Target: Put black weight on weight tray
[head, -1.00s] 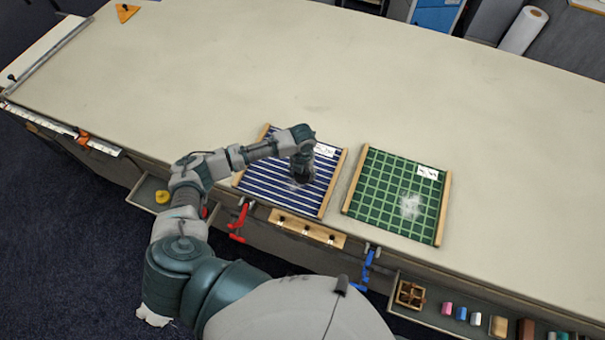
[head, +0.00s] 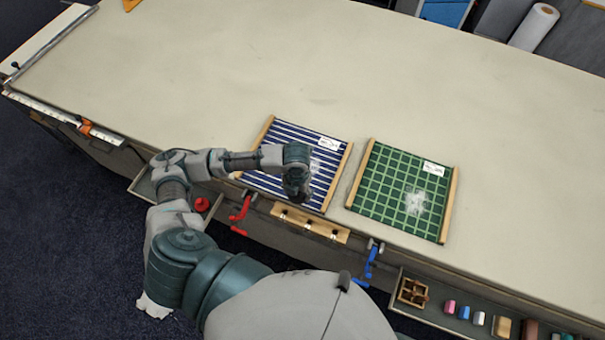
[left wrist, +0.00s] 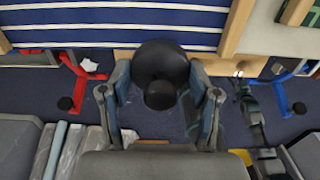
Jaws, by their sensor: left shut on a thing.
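The black weight (left wrist: 160,68) is round with a knob on top. In the left wrist view it sits between the fingers of my left gripper (left wrist: 160,100), which is shut on it. In the head view my left gripper (head: 297,190) is over the front part of the blue-striped mat (head: 285,133), and the weight cannot be told apart from the dark gripper. A shallow tray (head: 146,187) at the table's front left, probably the weight tray, holds a red weight (head: 201,204). My arm covers part of this tray. My right gripper is not in view.
A green checked mat (head: 405,190) lies to the right of the striped one. A red clamp (head: 240,215), a wooden hook rail (head: 310,222) and a blue clamp (head: 372,260) are on the front edge. A second tray (head: 450,322) holds small blocks. The table's far part is clear.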

